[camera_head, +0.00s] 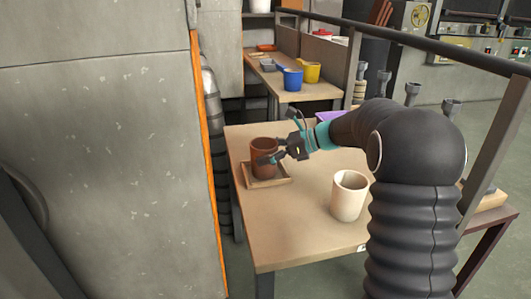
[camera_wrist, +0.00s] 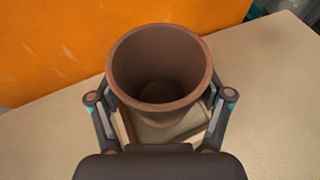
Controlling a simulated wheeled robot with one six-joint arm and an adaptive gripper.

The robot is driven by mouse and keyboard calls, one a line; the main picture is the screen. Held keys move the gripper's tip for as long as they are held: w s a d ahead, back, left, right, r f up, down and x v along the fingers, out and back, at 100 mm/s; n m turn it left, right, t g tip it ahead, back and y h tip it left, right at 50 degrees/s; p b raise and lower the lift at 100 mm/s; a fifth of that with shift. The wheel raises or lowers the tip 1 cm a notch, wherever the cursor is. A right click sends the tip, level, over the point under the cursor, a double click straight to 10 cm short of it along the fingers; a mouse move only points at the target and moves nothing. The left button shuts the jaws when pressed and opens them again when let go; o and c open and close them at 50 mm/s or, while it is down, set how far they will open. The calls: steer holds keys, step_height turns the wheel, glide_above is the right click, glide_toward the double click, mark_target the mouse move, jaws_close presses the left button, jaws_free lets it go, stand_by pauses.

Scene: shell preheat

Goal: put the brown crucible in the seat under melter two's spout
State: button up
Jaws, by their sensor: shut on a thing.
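The brown crucible (camera_head: 263,151) stands upright at the left side of the near table, in or just over a square wooden tray (camera_head: 283,181). My gripper (camera_head: 277,156) reaches it from the right and is shut on it. In the wrist view the crucible (camera_wrist: 160,75) is open at the top and looks empty, with a finger on each side of it. The tray (camera_wrist: 195,130) shows below it; I cannot tell whether the base touches it. I cannot make out melter two's spout or the seat under it.
A cream crucible (camera_head: 349,195) stands on the near table (camera_head: 290,235), right of the tray. An orange-edged grey cabinet (camera_head: 110,150) rises close at the left. A back table holds a blue pot (camera_head: 292,79) and a yellow pot (camera_head: 311,71). A dark rail (camera_head: 440,47) runs along the right.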

steer(key=o, duration=1.4)
steer(key=shift+c, duration=0.2)
